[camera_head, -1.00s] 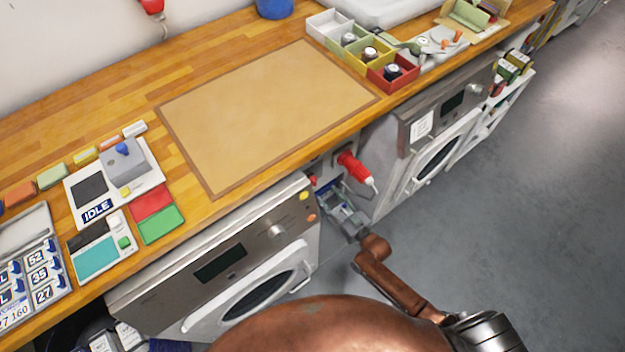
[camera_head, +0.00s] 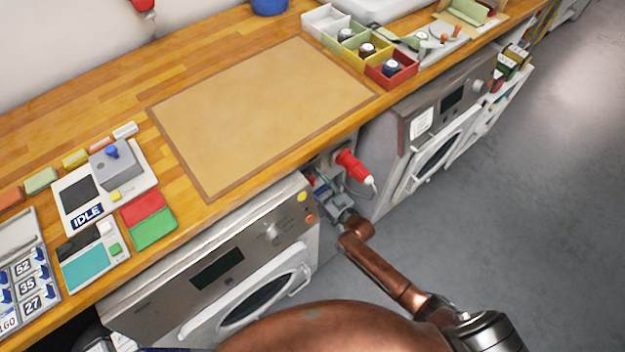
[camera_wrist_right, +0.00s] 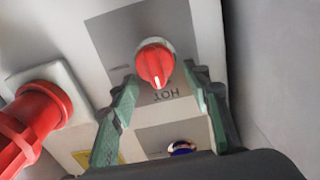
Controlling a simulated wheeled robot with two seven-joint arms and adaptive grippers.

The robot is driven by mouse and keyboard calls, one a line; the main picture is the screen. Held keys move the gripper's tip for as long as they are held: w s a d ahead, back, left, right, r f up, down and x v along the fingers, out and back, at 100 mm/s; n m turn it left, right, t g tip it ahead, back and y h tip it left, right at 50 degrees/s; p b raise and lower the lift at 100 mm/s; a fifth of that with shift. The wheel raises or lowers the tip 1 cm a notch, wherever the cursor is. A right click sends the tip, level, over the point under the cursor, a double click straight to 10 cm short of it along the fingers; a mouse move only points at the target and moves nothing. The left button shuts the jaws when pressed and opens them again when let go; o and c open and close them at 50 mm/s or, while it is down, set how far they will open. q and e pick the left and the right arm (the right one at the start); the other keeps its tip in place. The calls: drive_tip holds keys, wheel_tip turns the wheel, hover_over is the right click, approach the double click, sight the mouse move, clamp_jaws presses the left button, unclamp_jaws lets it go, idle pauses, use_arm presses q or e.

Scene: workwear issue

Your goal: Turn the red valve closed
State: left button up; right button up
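The pointer faces down the picture, toward the lettering. My right gripper (camera_wrist_right: 159,74) is open, its green-padded fingers to the left and right of the knob, with visible gaps. I cannot tell how deep the fingertips reach. In the head view the right gripper (camera_head: 327,190) is in the gap between the two machines, and the valve is not clearly visible there. My left gripper is not in view.
A blue knob (camera_wrist_right: 181,147) is partly hidden below the valve. A red plug (camera_head: 354,167) sticks out beside the gripper. The left machine (camera_head: 215,265), right machine (camera_head: 432,130) and wooden counter (camera_head: 75,115) bound the narrow gap. Grey floor is free in front.

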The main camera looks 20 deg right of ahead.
drive_tip(key=shift+f, duration=0.1)
drive_tip(key=c, duration=1.2)
